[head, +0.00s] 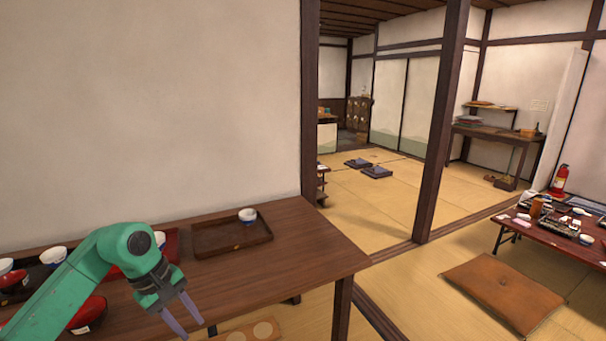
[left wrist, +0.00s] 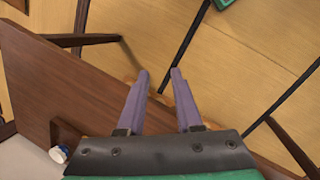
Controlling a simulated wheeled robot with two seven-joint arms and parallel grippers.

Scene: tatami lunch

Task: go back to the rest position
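My left gripper (head: 194,328) hangs over the front edge of the brown wooden table (head: 290,262), fingers pointing down. In the left wrist view its two purple fingers (left wrist: 160,73) stand apart with nothing between them. The table's edge runs beside the gripper in that view, with tatami floor below. My right gripper is in neither view.
A wooden tray (head: 215,252) holding a white and blue cup (head: 248,215) sits on the table. Bowls and red trays stand at the left, partly behind my arm. A dark post (head: 440,130) rises at right. A low red table (head: 565,234) and brown cushion (head: 505,290) lie beyond.

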